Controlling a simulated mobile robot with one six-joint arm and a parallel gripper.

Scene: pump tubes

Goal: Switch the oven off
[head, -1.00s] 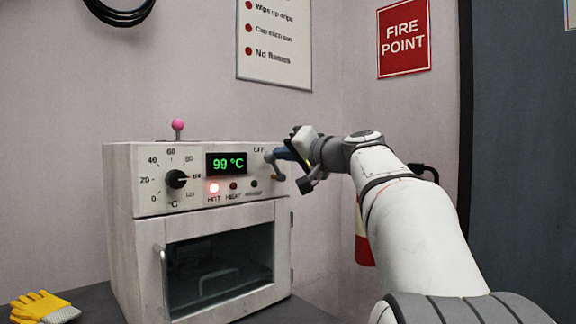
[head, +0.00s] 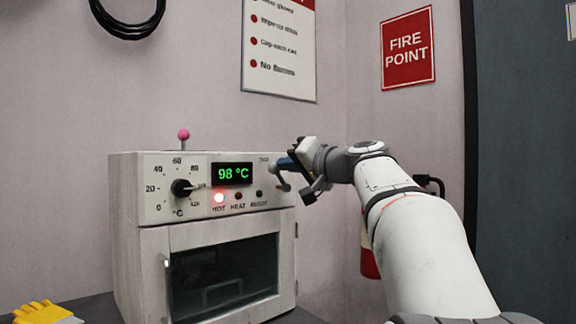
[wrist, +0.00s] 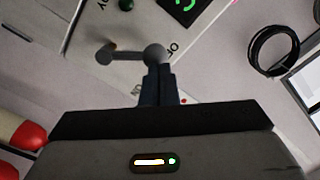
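The white oven (head: 205,260) stands on a bench at the left in the head view, with its door closed. My gripper (head: 285,164) is at the lever's upper end. In the wrist view its dark blue fingers (wrist: 159,76) are together, tips at the lever's round end; I cannot tell whether they touch it.
A dial (head: 181,187) is on the panel's left and a pink-knobbed rod (head: 183,135) stands on top. Yellow gloves (head: 42,312) lie at the lower left. A red extinguisher (head: 369,262) is behind my arm. The wall is at the back.

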